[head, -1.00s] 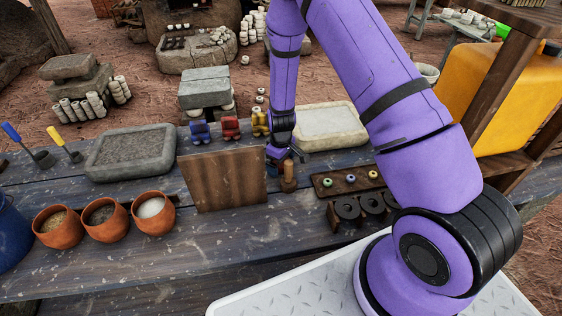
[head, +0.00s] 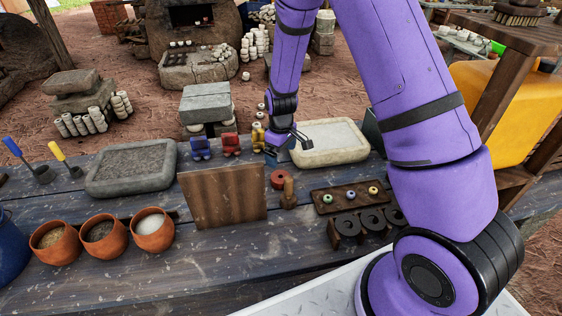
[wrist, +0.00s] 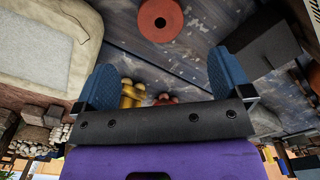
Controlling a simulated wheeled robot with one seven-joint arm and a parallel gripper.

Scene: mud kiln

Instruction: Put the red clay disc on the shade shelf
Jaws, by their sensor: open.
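The red clay disc (head: 279,178) lies flat on the dark plank table, just behind a short wooden peg and right of an upright brown board. It also shows in the wrist view (wrist: 148,18), top centre, with a hole in its middle. My gripper (head: 298,139) is behind and above the disc in the head view. Its two blue fingers stand wide apart in the wrist view (wrist: 160,76), with nothing held; the disc is beyond the tips. A wooden shelf unit (head: 497,95) stands at the right, partly behind my arm; it may be the shade shelf.
The wooden peg (head: 289,194) and brown board (head: 222,197) stand close to the disc. A pale stone tray (head: 325,157) lies behind, and a bead board (head: 335,206) to the right. Blue, red and yellow figures (head: 231,144) stand left of my gripper.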

